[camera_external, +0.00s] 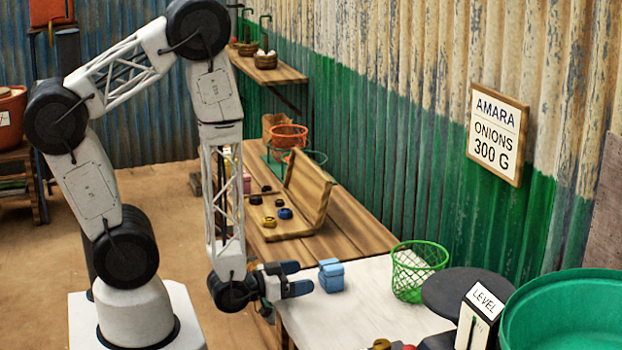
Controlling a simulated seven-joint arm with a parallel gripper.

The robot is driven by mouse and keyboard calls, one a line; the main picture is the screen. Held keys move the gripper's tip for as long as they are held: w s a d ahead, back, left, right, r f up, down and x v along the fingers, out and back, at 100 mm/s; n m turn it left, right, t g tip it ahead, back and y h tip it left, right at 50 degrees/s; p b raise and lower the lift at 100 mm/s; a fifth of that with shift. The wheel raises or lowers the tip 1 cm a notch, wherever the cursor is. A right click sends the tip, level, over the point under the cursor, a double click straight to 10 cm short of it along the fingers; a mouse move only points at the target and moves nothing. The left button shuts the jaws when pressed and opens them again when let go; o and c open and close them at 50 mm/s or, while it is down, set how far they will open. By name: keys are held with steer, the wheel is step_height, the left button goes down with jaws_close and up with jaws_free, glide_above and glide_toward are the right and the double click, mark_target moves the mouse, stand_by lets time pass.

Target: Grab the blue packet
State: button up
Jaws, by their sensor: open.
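The blue packet (331,276) stands upright on the white tabletop, near its left back corner. It looks like a small light-blue block with a narrower top. My gripper (300,279) is just left of the packet, with its dark fingers pointing right toward it. The fingers are open and nothing shows between them. In this view a small gap seems to lie between the fingertips and the packet; the exact distance in depth is hard to tell.
A green wire basket (419,272) with white contents stands right of the packet. A wooden tray (307,190) with small weights lies behind. The white tabletop's (345,318) front middle is clear.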

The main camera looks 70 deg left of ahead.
mark_target(322, 266)
steer(key=shift+w+r, duration=0.1)
steer(key=shift+w, duration=2.5)
steer(key=c, duration=1.1)
steer(key=shift+s+r, duration=0.1)
steer(key=shift+r, duration=0.05)
steer(key=shift+s+r, duration=0.7)
steer(key=shift+s, duration=0.1)
steer(key=s+r, duration=0.2)
steer(key=s, duration=0.2)
steer(key=s+r, duration=0.2)
steer(key=s, duration=0.2)
steer(key=s+r, duration=0.2)
steer(key=s, duration=0.2)
steer(key=shift+s+d+r, duration=0.1)
steer(key=shift+r, duration=0.05)
